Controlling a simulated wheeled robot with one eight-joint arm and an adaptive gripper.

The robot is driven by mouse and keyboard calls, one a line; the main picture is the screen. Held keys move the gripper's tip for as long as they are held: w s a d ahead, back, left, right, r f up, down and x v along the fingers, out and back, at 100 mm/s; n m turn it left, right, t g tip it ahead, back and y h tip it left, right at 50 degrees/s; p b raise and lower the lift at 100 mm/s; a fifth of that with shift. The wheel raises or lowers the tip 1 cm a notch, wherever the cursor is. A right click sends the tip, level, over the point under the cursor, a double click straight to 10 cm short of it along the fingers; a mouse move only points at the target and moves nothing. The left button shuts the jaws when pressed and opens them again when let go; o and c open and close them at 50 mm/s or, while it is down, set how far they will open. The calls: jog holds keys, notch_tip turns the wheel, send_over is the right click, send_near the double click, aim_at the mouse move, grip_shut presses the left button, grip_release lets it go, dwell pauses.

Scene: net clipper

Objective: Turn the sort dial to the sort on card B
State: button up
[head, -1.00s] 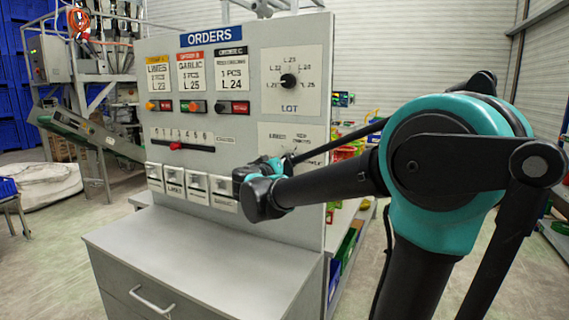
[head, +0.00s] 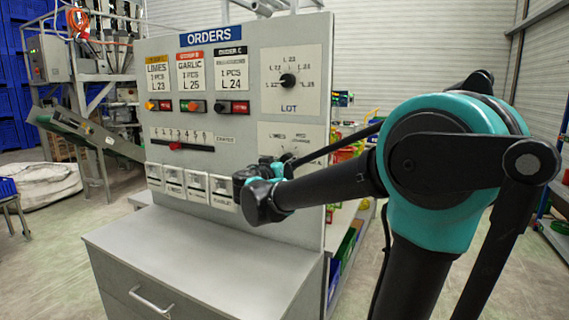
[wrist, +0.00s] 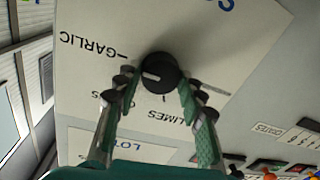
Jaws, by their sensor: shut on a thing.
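The sort dial (wrist: 159,72) is a round black knob on a white plate (wrist: 215,60) in the wrist view. My gripper (wrist: 157,84) is shut on it, one finger on each side. A light mark on the knob points left in that view, roughly toward the GARLIC side. The word GARLIC is at left and LIMES lies below the knob; a finger covers part of another label. Card B (head: 190,72), with a red header, reads GARLIC, 1 PCS, L.25 in the head view. There my wrist hides the dial's front and the plate's lower part.
The lot dial (head: 288,80) sits on its own plate above the sort plate. Left of it are coloured buttons, a red slider (head: 176,146) and a row of white switches (head: 197,187). A grey cabinet (head: 190,265) juts out below the panel.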

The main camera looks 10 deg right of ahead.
jog(key=o, duration=1.2)
jog(key=shift+c, duration=0.2)
jog(key=v, duration=1.2)
jog(key=shift+s, duration=0.1)
jog(key=s+d+f+n+g+y, duration=0.1)
jog(key=s+d+f+g, duration=0.2)
jog(key=d+f, duration=0.35)
jog(key=s+d+f+g+y, duration=0.1)
jog(key=s+d+f+g, duration=0.15)
jog(key=f, duration=0.65)
jog(key=s+d+f+n+g+y, duration=0.1)
jog(key=s+d+f+g, duration=0.2)
jog(key=d+f, duration=0.35)
jog(key=s+a+f+n+g+y, duration=0.1)
jog(key=s+a+f+y, duration=0.1)
jog(key=s+f, duration=0.3)
jog(key=s+a+f+n+g+y, duration=0.1)
jog(key=s+a+f+y, duration=0.2)
jog(key=s+f, duration=0.3)
notch_tip(320, 180, down, 4)
jog(key=shift+s+f+y, duration=0.1)
jog(key=shift+s+y, duration=0.1)
jog(key=shift+y, duration=0.6)
